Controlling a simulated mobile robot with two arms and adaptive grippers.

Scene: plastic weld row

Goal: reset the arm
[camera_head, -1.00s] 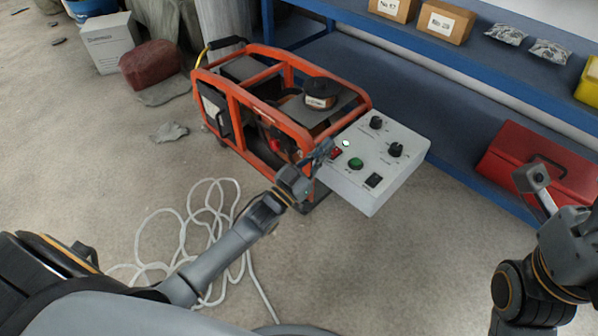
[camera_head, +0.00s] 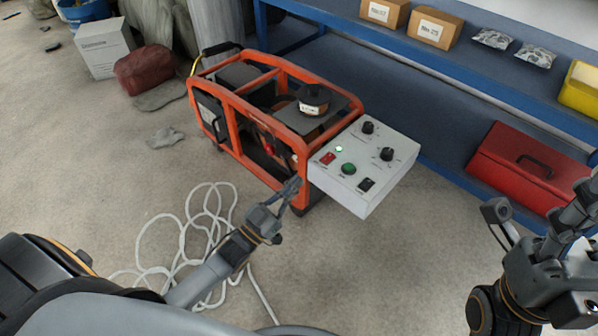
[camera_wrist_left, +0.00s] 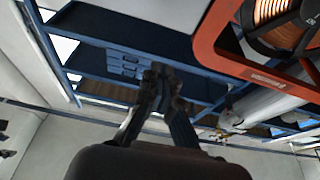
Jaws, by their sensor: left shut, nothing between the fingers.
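My left gripper (camera_head: 289,190) is shut and empty, in the head view just below and left of the white control box. It also shows in the left wrist view (camera_wrist_left: 161,72), its fingers together, with an orange frame and a copper coil (camera_wrist_left: 275,25) at the upper right. The white control box (camera_head: 348,204) has a red switch, a green button, black knobs and a lit green lamp on top. It sits against the orange-framed machine (camera_head: 236,144). My right arm (camera_head: 545,270) shows at the lower right; I cannot make out its fingers clearly.
A blue shelf (camera_head: 455,82) behind holds cardboard boxes (camera_head: 433,27), bags and a yellow bin (camera_head: 582,88). A red toolbox (camera_head: 525,168) is on its lower level. A white cable (camera_head: 185,225) lies coiled on the floor. Floor in front of the box is clear.

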